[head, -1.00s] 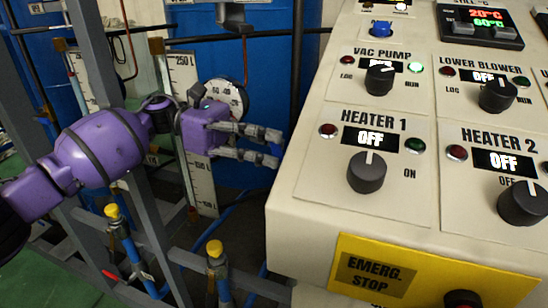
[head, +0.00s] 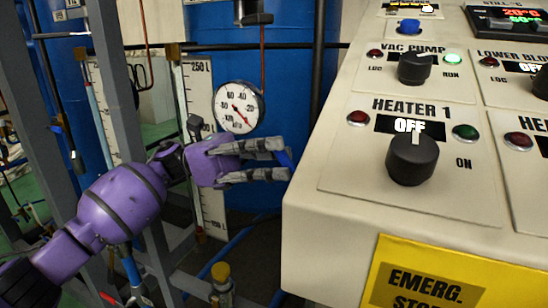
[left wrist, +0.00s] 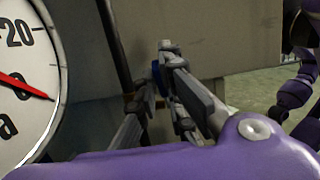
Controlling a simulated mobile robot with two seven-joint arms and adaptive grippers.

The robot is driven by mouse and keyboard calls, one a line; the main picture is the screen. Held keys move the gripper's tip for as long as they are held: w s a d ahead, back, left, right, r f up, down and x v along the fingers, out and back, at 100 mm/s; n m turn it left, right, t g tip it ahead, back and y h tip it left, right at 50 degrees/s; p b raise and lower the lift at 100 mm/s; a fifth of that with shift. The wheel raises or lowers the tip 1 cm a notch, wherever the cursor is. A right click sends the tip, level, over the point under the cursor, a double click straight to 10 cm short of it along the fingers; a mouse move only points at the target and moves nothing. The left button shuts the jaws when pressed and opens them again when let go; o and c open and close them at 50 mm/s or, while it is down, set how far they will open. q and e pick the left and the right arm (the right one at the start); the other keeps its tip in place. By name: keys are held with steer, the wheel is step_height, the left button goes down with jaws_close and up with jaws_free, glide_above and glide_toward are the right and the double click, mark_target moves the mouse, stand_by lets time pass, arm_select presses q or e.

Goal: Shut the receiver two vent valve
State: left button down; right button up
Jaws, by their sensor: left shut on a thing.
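My left gripper (head: 287,160) reaches in from the left, beside the left edge of the control panel. Its grey fingers are closed around a small blue part (head: 285,158), which looks like the vent valve's handle. The fingers and the panel edge hide most of this part, so its angle cannot be read. In the left wrist view the gripper (left wrist: 155,78) shows the same blue part (left wrist: 156,72) at its fingertips, mostly covered. My right gripper is not in view.
The cream control panel (head: 300,235) stands close to the right of the left gripper. A round pressure gauge (head: 238,107) is just behind the gripper, before a blue tank (head: 285,75). Grey frame posts (head: 112,80) stand near the arm.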

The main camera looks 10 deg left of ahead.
arm_select(q)
steer(key=c, duration=1.9)
jaws_free()
steer(key=shift+o, duration=0.2)
step_height(320, 180, up, 10)
steer(key=shift+r, duration=0.1)
